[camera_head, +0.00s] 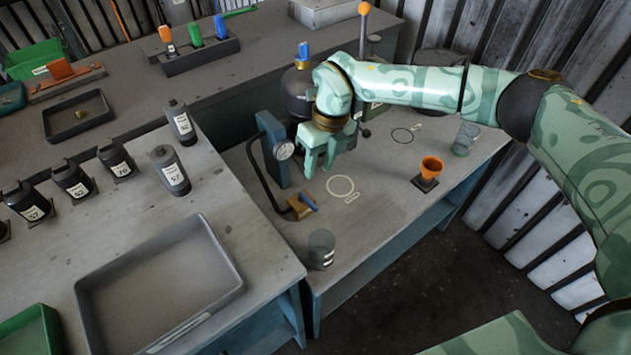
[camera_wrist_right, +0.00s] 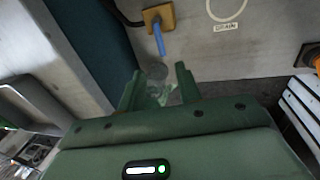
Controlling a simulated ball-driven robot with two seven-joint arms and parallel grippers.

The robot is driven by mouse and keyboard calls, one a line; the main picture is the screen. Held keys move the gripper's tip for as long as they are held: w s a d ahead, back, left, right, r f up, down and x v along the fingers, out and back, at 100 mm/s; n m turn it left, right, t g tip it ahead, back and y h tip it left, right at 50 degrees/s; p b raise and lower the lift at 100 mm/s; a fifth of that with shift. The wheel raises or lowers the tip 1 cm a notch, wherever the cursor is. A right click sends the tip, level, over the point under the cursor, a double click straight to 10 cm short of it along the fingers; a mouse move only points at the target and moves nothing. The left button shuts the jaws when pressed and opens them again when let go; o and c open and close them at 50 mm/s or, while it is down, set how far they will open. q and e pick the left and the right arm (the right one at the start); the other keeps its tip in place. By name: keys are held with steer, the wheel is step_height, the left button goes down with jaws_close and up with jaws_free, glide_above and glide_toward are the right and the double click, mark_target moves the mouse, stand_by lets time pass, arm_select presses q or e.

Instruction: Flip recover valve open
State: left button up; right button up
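A brass valve block (camera_head: 298,209) with a blue lever (camera_head: 309,200) sits low on the right bench, joined to a dark hose. In the right wrist view the brass block (camera_wrist_right: 158,18) is near the top, with its blue lever (camera_wrist_right: 160,41) pointing down toward the fingers. A second blue handle (camera_head: 303,50) tops the dark tank (camera_head: 298,90); I cannot tell which one is named recover. My right gripper (camera_head: 318,163) is above the bench, behind the brass valve. Its fingers (camera_wrist_right: 158,90) are apart and empty, touching neither handle. My left gripper is out of view.
A gauge on a blue post (camera_head: 275,150) stands left of my right gripper. A clear cup (camera_head: 321,249) is at the bench's front edge. An orange funnel (camera_head: 430,168) and a glass (camera_head: 465,138) stand right. A grey tray (camera_head: 160,345) and several dark bottles are left.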

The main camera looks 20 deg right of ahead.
steer(key=r, duration=0.2)
steer(key=d+r+p, duration=0.1)
steer(key=r, duration=0.2)
steer(key=shift+w+r, duration=0.2)
steer(key=shift+r, duration=0.15)
